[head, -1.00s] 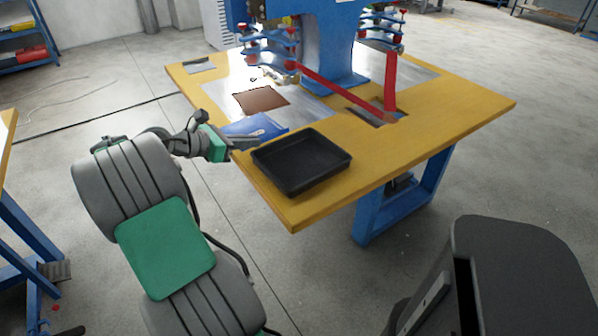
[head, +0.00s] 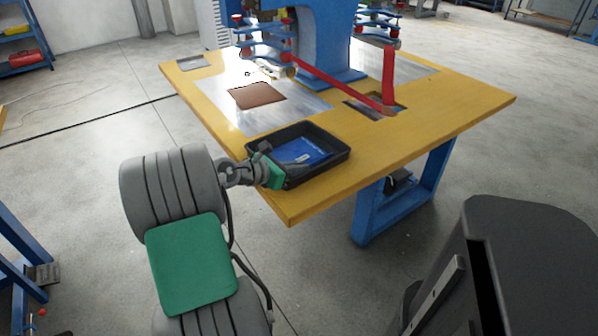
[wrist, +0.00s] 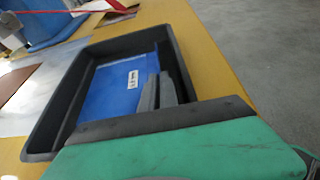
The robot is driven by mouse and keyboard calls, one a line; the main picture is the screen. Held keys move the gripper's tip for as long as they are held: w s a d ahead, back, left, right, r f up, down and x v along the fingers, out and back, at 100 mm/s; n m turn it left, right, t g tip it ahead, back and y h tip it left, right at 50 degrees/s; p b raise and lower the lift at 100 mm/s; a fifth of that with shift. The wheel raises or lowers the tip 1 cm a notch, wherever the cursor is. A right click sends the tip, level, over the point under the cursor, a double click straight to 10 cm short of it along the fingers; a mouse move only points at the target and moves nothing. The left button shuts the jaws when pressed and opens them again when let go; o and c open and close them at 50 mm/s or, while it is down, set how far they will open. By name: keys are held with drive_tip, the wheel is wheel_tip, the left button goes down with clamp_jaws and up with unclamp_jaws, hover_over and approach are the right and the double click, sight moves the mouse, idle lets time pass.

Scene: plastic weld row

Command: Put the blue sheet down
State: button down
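The blue sheet (head: 314,146), with a small white label, is within the outline of the black tray (head: 341,166) on the yellow table. The sheet also shows in the wrist view (wrist: 105,88), inside the tray walls (wrist: 55,105). My gripper (head: 300,161) reaches over the tray's left side. In the wrist view its grey fingers (wrist: 158,84) are close together at the sheet's near right part, and it looks shut on the sheet. Whether the sheet lies flat on the tray floor or is held slightly above it, I cannot tell.
A brown sheet (head: 257,95) lies on a metal plate (head: 300,108) behind the tray. A blue welding machine (head: 322,45) with red bars (head: 345,84) stands behind it. The table top (head: 420,125) right of the tray is clear.

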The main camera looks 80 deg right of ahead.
drive_tip(key=c, duration=1.9)
unclamp_jaws()
drive_tip(key=shift+r, duration=0.1)
